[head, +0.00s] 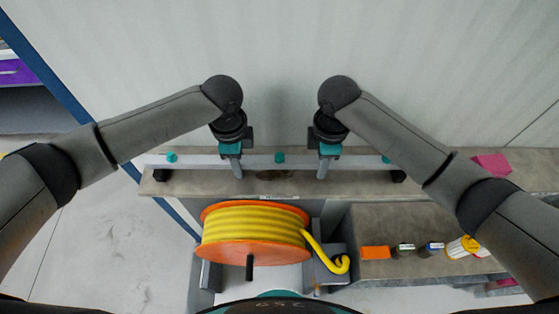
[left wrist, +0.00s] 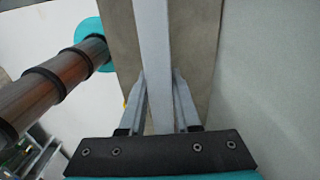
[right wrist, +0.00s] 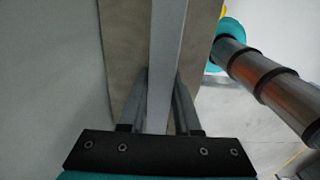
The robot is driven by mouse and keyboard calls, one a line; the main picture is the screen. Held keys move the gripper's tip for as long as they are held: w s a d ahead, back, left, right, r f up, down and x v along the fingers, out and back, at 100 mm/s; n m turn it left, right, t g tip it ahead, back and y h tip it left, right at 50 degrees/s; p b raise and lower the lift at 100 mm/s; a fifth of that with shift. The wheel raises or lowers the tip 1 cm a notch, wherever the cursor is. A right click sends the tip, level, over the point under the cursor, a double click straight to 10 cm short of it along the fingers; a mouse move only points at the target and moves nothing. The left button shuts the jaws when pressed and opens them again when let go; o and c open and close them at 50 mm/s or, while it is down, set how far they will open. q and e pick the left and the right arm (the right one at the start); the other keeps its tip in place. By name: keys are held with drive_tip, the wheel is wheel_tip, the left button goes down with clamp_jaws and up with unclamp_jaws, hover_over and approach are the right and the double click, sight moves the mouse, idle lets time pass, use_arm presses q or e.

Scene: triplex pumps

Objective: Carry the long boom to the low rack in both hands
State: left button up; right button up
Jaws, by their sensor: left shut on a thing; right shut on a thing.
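The long boom (head: 260,159) is a pale grey bar with small teal knobs, running left to right along a narrow brown ledge (head: 205,187) by the wall. My left gripper (head: 238,172) is shut on it left of its middle. My right gripper (head: 323,172) is shut on it right of its middle. In the left wrist view the boom (left wrist: 153,50) runs between the two fingers, and likewise in the right wrist view (right wrist: 166,50). I cannot tell whether it rests on the ledge or hangs just above it. I cannot identify the low rack for certain.
An orange reel of yellow hose (head: 255,222) stands in front. A brown bench (head: 385,222) at right holds an orange block (head: 375,253) and small containers. The floor (head: 110,240) at left is clear.

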use_arm(q)
clamp_jaws()
use_arm(e)
clamp_jaws()
idle(0.5)
use_arm(q)
drive_tip(key=shift+r, duration=0.2)
use_arm(e)
drive_tip(key=shift+w+r, duration=0.1)
drive_tip(key=shift+r, duration=0.1)
